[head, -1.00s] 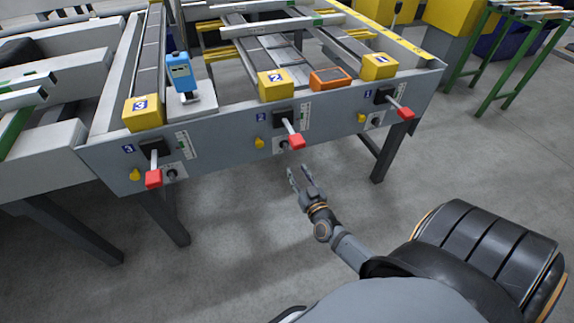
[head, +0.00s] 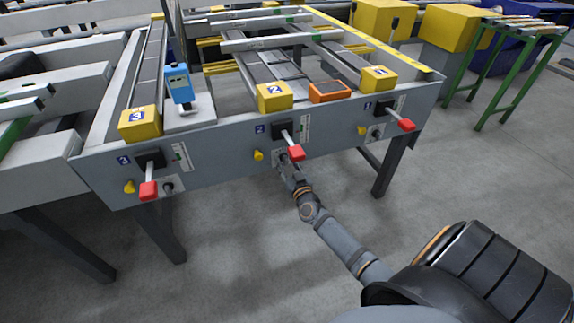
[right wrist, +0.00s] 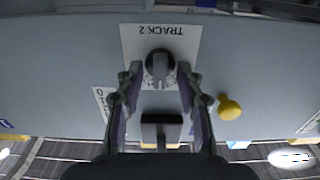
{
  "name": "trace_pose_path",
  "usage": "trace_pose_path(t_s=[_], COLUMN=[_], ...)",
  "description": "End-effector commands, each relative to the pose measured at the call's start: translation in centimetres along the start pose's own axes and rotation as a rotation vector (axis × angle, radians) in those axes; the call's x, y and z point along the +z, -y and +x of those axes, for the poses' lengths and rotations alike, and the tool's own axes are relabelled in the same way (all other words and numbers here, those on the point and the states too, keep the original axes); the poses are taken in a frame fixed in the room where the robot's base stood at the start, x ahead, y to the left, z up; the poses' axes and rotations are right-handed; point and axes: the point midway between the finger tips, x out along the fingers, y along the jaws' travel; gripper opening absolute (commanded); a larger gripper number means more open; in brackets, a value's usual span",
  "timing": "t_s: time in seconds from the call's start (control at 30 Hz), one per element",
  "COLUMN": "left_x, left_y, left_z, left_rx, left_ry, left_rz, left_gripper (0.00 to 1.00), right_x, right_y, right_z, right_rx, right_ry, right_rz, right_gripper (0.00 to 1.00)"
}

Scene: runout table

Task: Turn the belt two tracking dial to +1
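The belt two tracking dial is a small round dark knob (right wrist: 160,65) with a lighter pointer bar, on a white plate marked TRACK 2, upside down in the right wrist view. In the head view it sits low on the grey panel (head: 215,155), mostly hidden by my gripper. My right gripper (head: 287,165) is at the panel front below the number 2 lever. In the right wrist view its fingers (right wrist: 161,78) are open, one on each side of the dial, with gaps visible. The pointer's scale reading is too small to tell. My left gripper is not in view.
The belt two lever with its red grip (head: 297,153) juts out just above my right gripper. A yellow knob (head: 258,155) is left of the dial. Levers three (head: 148,190) and one (head: 406,125) stick out at either side. The floor in front is clear.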

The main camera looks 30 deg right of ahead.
Motion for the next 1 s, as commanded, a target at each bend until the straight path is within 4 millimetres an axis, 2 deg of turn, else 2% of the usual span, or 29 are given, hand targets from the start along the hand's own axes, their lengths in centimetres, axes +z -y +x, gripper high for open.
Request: trace_pose_path(t_s=[0.1, 0.13, 0.4, 0.67, 0.8, 1.0], left_x=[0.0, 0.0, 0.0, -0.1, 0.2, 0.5], left_y=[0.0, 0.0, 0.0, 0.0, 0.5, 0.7], left_z=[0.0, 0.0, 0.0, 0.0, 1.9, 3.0], left_rx=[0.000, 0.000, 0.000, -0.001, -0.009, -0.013], left_ry=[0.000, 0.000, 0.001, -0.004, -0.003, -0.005], left_rz=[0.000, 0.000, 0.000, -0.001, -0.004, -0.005], left_gripper=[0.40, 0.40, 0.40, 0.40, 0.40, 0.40], right_x=[0.0, 0.0, 0.0, -0.1, -0.1, 0.0], right_y=[0.0, 0.0, 0.0, 0.0, -0.1, -0.1], right_z=[0.0, 0.0, 0.0, -0.1, -0.1, -0.1], right_rx=[0.000, 0.000, 0.000, 0.000, 0.000, 0.000], right_ry=[0.000, 0.000, 0.000, 0.001, 0.001, 0.001], right_rz=[0.000, 0.000, 0.000, 0.047, 0.186, 0.336], right_gripper=[0.37, 0.34, 0.00, 0.00, 0.00, 0.00])
